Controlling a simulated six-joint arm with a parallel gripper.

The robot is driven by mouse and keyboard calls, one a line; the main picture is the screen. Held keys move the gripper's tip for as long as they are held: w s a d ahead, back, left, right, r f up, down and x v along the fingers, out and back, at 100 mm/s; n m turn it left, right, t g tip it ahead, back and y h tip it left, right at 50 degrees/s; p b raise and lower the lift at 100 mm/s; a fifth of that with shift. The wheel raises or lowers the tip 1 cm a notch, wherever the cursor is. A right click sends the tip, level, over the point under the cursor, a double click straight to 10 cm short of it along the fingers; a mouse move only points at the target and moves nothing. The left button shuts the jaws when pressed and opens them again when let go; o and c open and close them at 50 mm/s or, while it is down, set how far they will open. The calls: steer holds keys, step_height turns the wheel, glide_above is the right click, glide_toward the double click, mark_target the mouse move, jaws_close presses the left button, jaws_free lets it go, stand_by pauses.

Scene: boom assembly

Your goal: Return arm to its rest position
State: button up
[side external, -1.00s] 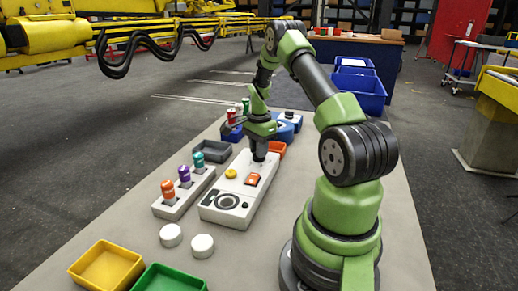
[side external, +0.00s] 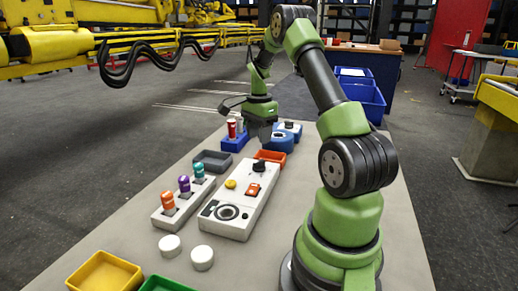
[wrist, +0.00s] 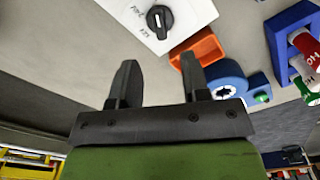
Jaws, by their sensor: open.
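My gripper (wrist: 159,64) is open and empty in the wrist view, its two dark fingers spread apart. In the side view my gripper (side external: 262,137) hangs beyond the far end of the white control panel (side external: 238,206), above the work table and close to the blue parts. The panel's black knob (side external: 259,166) is uncovered; it also shows in the wrist view (wrist: 159,19), clear of the fingers. The fingers touch nothing that I can see, though the exact height of the tips is hard to tell.
An orange tray (side external: 270,157), a grey tray (side external: 212,161) and a blue holder with red and white cylinders (side external: 235,137) stand nearby. A white rack (side external: 183,205) holds several coloured cylinders. Two white discs lie in front, near a yellow tray (side external: 105,272).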

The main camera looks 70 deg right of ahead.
steer(key=shift+r, duration=0.9)
steer(key=w+a+r+n+t, duration=0.2)
steer(key=a+r+n+t, duration=0.2)
steer(key=a+r+n, duration=0.85)
steer(key=s+a+r+n+t+y, duration=0.1)
steer(key=s+a+n, duration=0.3)
steer(key=a, duration=0.6)
steer(key=s+a+r+n+t+y, duration=0.1)
steer(key=s+a+n+t, duration=0.1)
steer(key=s+a, duration=0.5)
steer(key=a+n, duration=0.1)
steer(key=a, duration=0.1)
steer(key=shift+a+r+n, duration=0.35)
steer(key=shift+a+r, duration=0.05)
